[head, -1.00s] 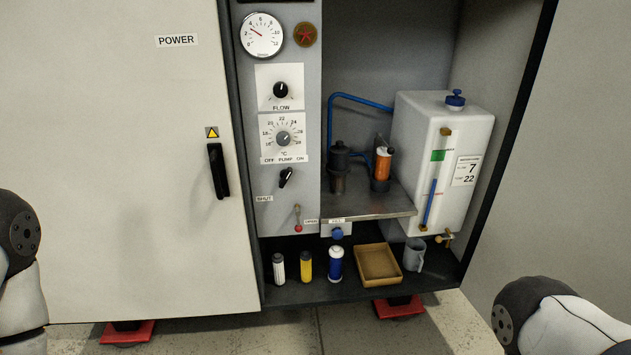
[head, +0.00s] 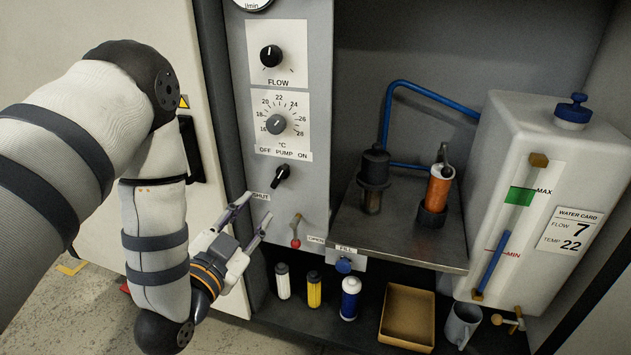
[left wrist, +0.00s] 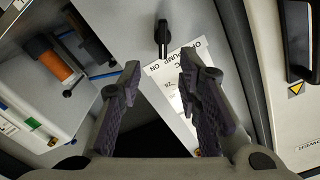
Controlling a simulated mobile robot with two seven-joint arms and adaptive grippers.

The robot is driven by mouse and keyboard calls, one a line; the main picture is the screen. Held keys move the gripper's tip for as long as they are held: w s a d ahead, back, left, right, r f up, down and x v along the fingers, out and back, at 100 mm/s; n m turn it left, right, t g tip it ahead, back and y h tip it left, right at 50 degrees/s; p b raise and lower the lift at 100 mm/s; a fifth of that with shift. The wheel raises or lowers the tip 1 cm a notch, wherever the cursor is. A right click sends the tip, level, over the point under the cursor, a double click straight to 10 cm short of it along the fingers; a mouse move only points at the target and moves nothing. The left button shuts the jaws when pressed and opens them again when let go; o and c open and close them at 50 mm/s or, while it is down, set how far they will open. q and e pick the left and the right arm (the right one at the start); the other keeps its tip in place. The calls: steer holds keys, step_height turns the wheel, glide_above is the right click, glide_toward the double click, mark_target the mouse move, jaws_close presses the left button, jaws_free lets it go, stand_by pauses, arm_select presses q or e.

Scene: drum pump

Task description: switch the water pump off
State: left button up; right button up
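The black pump knob (head: 281,175) sits on the grey control panel (head: 316,205), under the label "OFF PUMP ON" (head: 284,154). Its bar is tilted, its upper end leaning right toward ON. My left gripper (head: 257,206) is open and empty, just below and left of the knob, apart from it. In the left wrist view the knob (left wrist: 163,38) shows beyond the gap between the open fingers (left wrist: 160,65), with the label (left wrist: 172,70) beside it. My right gripper is not in view.
Above are the temperature dial (head: 277,124) and flow knob (head: 270,56). A red-tipped lever (head: 295,243) is below the pump knob. A metal shelf (head: 400,240) juts out at right beside a white water tank (head: 535,200). A black door handle (head: 190,148) is at left.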

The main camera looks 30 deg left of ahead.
mark_target(277, 179)
arm_select(q)
steer(key=x, duration=0.6)
steer(key=b+x, duration=0.1)
steer(key=x, duration=0.4)
steer(key=shift+w+a, duration=0.3)
steer(key=shift+r, duration=0.1)
jaws_close()
